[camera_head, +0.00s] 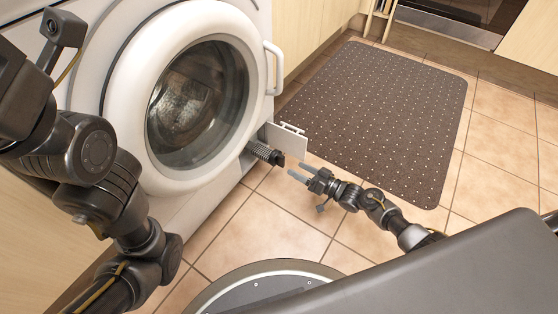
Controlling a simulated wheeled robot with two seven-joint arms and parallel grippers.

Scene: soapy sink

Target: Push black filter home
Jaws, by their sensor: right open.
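The black filter (262,152) is a dark ribbed cylinder that sticks part of the way out of an opening low on the front of the white washing machine (172,202). Its knob end (277,158) points out toward my right gripper. The white filter flap (288,138) stands open beside it. My right gripper (294,171) is open and empty, with its two fingers pointing at the knob end, a short gap away. My left arm (85,160) comes in at the left edge; its gripper is not visible.
The washer's round door (190,100) is shut. A brown dotted mat (385,110) lies on the tiled floor behind my right arm. Bare tiles (255,230) lie in front of the machine. Wooden cabinets (310,35) stand at the back.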

